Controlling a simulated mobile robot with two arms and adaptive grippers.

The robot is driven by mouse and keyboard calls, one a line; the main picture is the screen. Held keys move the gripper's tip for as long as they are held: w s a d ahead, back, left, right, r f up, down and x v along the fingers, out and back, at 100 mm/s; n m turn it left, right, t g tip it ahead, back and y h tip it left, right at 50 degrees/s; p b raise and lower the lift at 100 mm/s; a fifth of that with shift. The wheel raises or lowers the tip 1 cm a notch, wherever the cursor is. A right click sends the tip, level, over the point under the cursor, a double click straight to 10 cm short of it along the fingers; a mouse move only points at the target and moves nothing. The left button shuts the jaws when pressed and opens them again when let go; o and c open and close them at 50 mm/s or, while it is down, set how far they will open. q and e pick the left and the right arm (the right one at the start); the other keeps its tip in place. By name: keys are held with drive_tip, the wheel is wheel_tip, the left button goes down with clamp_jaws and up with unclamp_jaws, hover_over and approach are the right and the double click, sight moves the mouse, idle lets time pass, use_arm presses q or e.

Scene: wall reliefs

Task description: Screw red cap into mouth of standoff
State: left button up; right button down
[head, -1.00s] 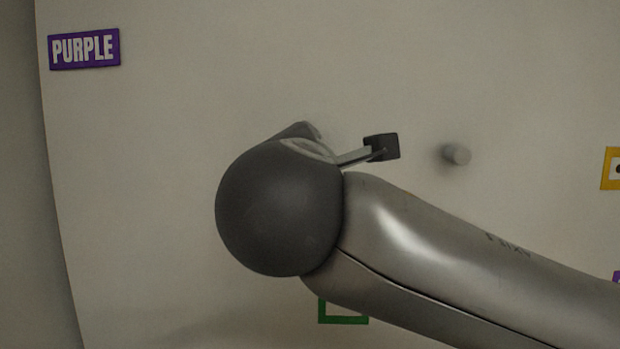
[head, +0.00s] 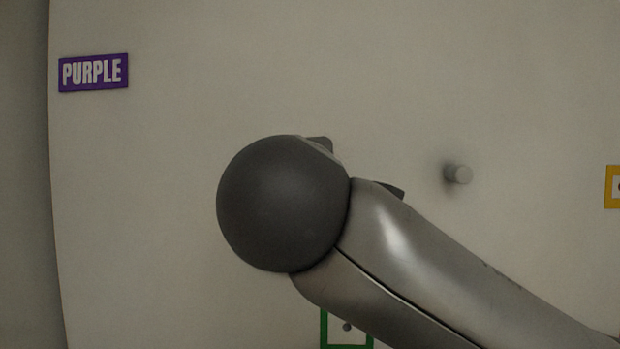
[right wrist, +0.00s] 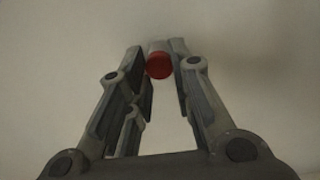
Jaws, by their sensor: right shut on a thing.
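In the right wrist view a round red cap (right wrist: 158,66) sits between the fingertips of my right gripper (right wrist: 157,55), which is shut on it. A short pale cylinder (right wrist: 158,46) shows just beyond the cap, in line with it. I cannot tell whether the two touch or whether it is a standoff. In the head view a pale grey standoff (head: 458,174) sticks out of the wall, right of my right arm. My arm hides most of the right gripper and the cap there; only a dark gripper part shows above the forearm. My left gripper is out of view.
The pale wall (head: 220,85) is mostly bare. A purple sign reading PURPLE (head: 93,73) is at upper left. A yellow-framed plate (head: 612,187) is at the right edge. A green-framed plate (head: 325,328) is partly hidden below my arm.

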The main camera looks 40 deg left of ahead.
drive_tip(key=m, duration=0.4)
drive_tip(key=shift+s+a+r+m, duration=0.15)
drive_tip(key=shift+s+r+m, duration=0.05)
drive_tip(key=shift+s+m, duration=0.1)
drive_tip(key=c, duration=1.2)
unclamp_jaws()
drive_tip(key=shift+w, duration=0.15)
